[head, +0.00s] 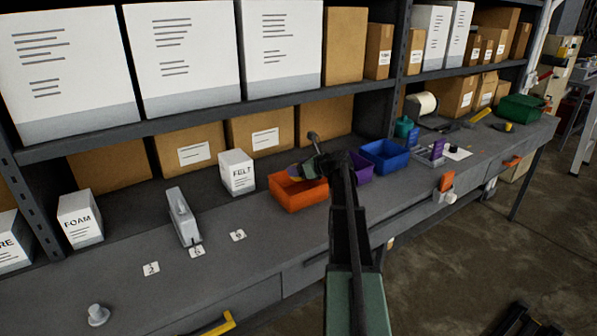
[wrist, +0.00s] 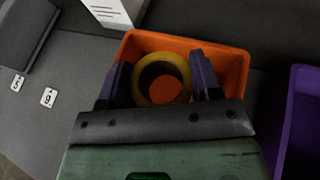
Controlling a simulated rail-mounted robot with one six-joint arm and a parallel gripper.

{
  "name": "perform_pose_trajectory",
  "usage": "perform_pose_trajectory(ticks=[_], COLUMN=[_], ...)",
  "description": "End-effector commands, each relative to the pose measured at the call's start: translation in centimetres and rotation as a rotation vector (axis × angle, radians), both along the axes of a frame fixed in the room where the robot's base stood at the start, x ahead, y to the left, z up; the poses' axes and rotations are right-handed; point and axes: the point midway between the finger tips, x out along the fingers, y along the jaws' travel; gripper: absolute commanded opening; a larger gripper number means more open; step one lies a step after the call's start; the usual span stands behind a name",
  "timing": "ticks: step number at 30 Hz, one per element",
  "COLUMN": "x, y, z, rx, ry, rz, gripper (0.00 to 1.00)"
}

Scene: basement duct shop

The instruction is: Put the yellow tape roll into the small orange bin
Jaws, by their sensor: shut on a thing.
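The yellow tape roll (wrist: 140,78) is a ring held between the two purple fingertips of my gripper (wrist: 160,80) in the wrist view. Orange shows through its hole. The small orange bin (wrist: 232,62) lies behind and beneath the roll in that view. In the head view the orange bin (head: 297,198) stands on the bench. My gripper (head: 297,171) is over its back part, and my arm covers its right side. The roll is mostly hidden there. I cannot tell exactly how high the roll is above the bin floor.
A purple bin (head: 363,168) and a blue bin (head: 386,155) stand right of the orange bin. The FELT box (head: 237,172) stands close to its left. A grey dispenser-like object (head: 183,217) is farther left. Shelves with boxes rise behind. The front-left bench is mostly clear.

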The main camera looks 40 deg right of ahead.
Motion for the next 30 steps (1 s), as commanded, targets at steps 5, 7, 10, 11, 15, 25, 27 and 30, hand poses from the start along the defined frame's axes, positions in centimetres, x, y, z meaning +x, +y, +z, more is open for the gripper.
perform_pose_trajectory(ticks=[5, 7, 10, 11, 15, 25, 27, 30], x=[0.0, 0.0, 0.0, 0.0, 0.0, 0.0, 0.0, 0.0], y=[0.0, 0.0, 0.0, 0.0, 0.0, 0.0, 0.0, 0.0], z=[-0.7, -1.0, -1.3, -1.3, -1.1, -1.1, -0.8, 0.7], rx=[0.000, 0.000, 0.000, 0.000, 0.000, 0.000, 0.000, 0.000], ry=[0.000, 0.000, 0.000, 0.000, 0.000, 0.000, 0.000, 0.000], rz=[0.000, 0.000, 0.000, 0.000, 0.000, 0.000, 0.000, 0.000], gripper=[0.35, 0.35, 0.35, 0.35, 0.68, 0.84, 0.84, 0.84])
